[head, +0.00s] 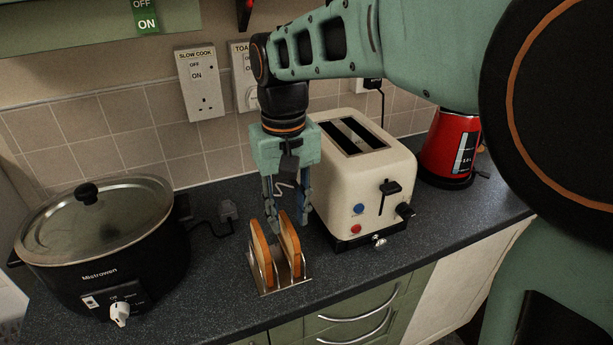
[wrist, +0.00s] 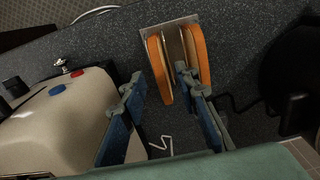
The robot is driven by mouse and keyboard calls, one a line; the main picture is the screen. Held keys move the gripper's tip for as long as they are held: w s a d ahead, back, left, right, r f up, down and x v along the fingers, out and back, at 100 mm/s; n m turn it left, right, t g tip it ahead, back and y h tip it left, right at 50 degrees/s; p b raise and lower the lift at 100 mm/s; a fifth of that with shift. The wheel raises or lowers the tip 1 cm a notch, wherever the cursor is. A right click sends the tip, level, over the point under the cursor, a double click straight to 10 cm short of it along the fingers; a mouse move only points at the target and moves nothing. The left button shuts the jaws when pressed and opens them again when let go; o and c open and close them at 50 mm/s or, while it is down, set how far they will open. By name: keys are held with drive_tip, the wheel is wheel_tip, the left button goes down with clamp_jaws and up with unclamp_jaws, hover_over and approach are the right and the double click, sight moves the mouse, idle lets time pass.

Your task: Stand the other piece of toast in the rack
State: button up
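Two browned slices of toast stand upright in a small metal rack (head: 287,288) on the dark worktop. The left slice (head: 261,256) and the right slice (head: 291,247) stand side by side with a gap between them. In the wrist view the slice nearer the toaster (wrist: 160,70) is on the left and the other (wrist: 200,57) on the right. My gripper (head: 286,216) is above the rack, fingers pointing down and apart. In the wrist view my gripper (wrist: 157,85) has one finger left of the nearer-toaster slice and the other over the gap; contact cannot be told.
A cream toaster (head: 355,180) with empty-looking slots stands close right of the rack. A black slow cooker (head: 95,245) with a glass lid stands at left. A red kettle (head: 450,147) is at right. Cables lie behind the rack; the worktop's front edge is close.

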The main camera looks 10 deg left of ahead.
wheel_tip(320, 180, up, 12)
idle(0.4)
drive_tip(key=shift+f, duration=0.1)
